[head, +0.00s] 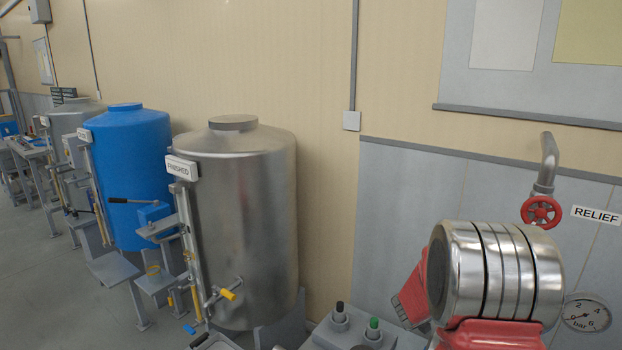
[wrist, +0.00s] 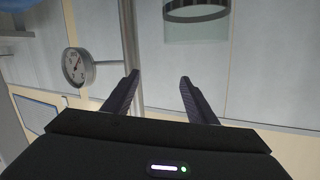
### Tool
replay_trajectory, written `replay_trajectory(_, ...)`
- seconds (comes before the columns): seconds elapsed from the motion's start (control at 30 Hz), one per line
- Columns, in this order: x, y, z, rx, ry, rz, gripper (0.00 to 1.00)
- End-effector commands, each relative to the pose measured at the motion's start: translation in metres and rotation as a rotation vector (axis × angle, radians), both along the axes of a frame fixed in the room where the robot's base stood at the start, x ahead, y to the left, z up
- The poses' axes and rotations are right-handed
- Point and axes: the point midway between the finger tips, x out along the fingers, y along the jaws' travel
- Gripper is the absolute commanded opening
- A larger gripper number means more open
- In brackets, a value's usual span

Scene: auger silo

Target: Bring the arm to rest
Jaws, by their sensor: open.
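My gripper (wrist: 160,78) is open in the wrist view. Its two dark fingers stand apart with nothing between them. Behind them are pale wall panels and a vertical metal pipe (wrist: 129,40) near the left finger. In the head view the silver and red body at the lower right is my own arm, folded close to the camera. I cannot make out the gripper fingers there.
The head view shows a steel FINISHED tank (head: 240,210), a blue tank (head: 128,170), a red RELIEF valve wheel (head: 541,211), a pressure gauge (head: 587,313) and a panel with knobs (head: 340,325). A round gauge (wrist: 77,67) and a clear cylinder (wrist: 196,28) show in the wrist view.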

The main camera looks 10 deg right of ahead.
Motion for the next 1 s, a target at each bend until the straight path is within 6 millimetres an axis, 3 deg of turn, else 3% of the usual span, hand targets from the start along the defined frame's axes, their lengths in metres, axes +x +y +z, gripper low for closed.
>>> replay_trajectory(0.2, 0.042, 0.061, 0.038, 0.087, -0.038, 0.246, 0.52)
replay_trajectory(0.5, 0.068, 0.160, 0.079, 0.199, -0.020, 0.566, 0.52)
replay_trajectory(0.77, 0.057, 0.249, 0.103, 0.280, 0.057, 0.814, 0.52)
replay_trajectory(1.0, 0.021, 0.323, 0.114, 0.341, 0.172, 1.009, 0.52)
